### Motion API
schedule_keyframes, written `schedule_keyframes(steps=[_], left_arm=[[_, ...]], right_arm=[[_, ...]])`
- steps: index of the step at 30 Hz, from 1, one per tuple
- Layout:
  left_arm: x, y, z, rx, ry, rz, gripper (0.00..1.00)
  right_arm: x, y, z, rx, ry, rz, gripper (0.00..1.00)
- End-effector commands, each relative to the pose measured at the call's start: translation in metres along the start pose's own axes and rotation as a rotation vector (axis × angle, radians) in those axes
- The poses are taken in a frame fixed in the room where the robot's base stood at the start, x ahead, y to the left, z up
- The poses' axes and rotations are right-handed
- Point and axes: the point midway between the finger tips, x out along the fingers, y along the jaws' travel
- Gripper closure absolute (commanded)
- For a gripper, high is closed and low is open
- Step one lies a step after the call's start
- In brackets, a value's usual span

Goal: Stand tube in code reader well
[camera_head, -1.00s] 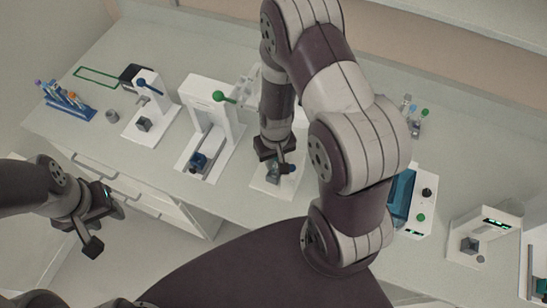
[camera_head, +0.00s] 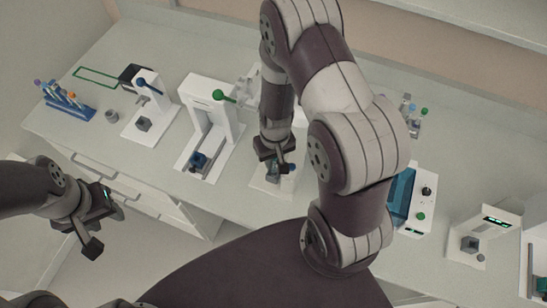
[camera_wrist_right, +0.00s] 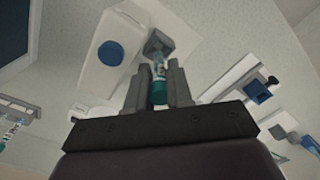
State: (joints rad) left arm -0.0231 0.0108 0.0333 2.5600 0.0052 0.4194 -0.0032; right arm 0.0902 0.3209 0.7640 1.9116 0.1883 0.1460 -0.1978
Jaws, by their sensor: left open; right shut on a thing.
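My right gripper (camera_wrist_right: 156,88) is shut on a tube with a teal cap (camera_wrist_right: 158,94) and a pale label. In the right wrist view the tube's far end points at a grey well block (camera_wrist_right: 158,44) on a white device (camera_wrist_right: 92,75) with a blue button (camera_wrist_right: 111,53). The tube's end is at or very near the well; I cannot tell how far it is inside. In the head view the right gripper (camera_head: 276,160) hangs just above this device's white base (camera_head: 262,187) and partly hides the well. My left gripper (camera_head: 103,225) is open and empty, in front of the bench.
White stations with a green knob (camera_head: 219,95) and a blue knob (camera_head: 143,82) stand to the left. A blue tube rack (camera_head: 70,106) is at the far left. A teal-lidded device (camera_head: 401,195) and a white device with a display (camera_head: 484,236) stand to the right.

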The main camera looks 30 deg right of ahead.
Motion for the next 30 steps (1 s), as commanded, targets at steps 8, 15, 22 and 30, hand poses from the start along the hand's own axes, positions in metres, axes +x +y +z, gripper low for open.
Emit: schedule_keyframes(steps=[8,15,22,30], left_arm=[[0.003,0.0,0.0,0.0,0.0,0.0,0.57],[0.006,0.0,0.001,0.0,0.0,0.0,0.57],[0.013,0.0,0.002,0.0,0.0,0.0,0.57],[0.013,0.0,0.002,0.0,0.0,0.0,0.57]], right_arm=[[0.003,-0.001,0.002,0.0,-0.001,0.0,0.96],[0.006,-0.001,0.002,0.0,-0.001,0.0,0.96],[0.013,-0.001,0.003,0.0,-0.001,0.0,0.96],[0.014,-0.001,0.003,0.0,0.0,0.0,0.96]])
